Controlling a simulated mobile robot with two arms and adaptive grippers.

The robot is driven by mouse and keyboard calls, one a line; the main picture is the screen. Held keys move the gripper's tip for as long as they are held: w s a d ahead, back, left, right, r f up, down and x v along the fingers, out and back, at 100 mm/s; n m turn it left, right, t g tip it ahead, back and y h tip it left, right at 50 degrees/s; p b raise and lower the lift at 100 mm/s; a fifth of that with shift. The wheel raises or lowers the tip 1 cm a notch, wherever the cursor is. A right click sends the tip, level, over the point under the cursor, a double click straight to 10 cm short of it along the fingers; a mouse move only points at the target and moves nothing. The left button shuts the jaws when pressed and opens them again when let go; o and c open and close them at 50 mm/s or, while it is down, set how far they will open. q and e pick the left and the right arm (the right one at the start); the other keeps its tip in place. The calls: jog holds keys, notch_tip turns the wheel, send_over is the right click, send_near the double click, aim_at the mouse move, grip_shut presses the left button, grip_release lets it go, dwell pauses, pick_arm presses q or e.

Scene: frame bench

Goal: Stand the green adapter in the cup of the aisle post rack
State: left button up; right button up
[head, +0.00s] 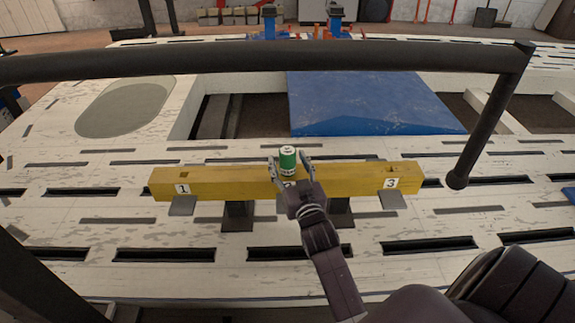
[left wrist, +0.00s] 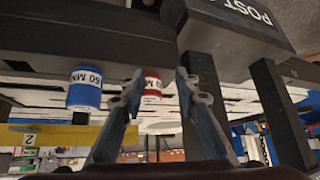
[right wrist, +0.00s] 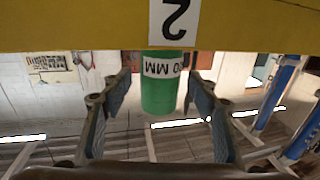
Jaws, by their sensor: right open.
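The green adapter (head: 287,158) stands upright at the middle position of the yellow beam (head: 235,178), behind the label 2. My right gripper (head: 289,166) is open with its fingers on either side of it. In the right wrist view, which is upside down, the green adapter (right wrist: 162,95) shows between the open fingers (right wrist: 160,92), with gaps on both sides. My left gripper (left wrist: 157,85) is open and empty in the left wrist view. A dark block lettered "POST" (left wrist: 240,20) is at the top there; its full label is cut off. I cannot make out the cup.
The left wrist view shows a blue adapter (left wrist: 84,90) and a red adapter (left wrist: 152,84). In the head view, a dark bar (head: 260,62) crosses above the slotted white bench (head: 480,220). A blue panel (head: 370,100) lies behind the beam. Labels 1 (head: 182,189) and 3 (head: 390,183) mark beam positions without adapters.

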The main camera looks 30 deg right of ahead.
jog(key=shift+w+d, duration=0.2)
jog(key=shift+w, duration=0.3)
jog(key=shift+c, duration=0.2)
jog(key=shift+r, duration=0.1)
grip_shut()
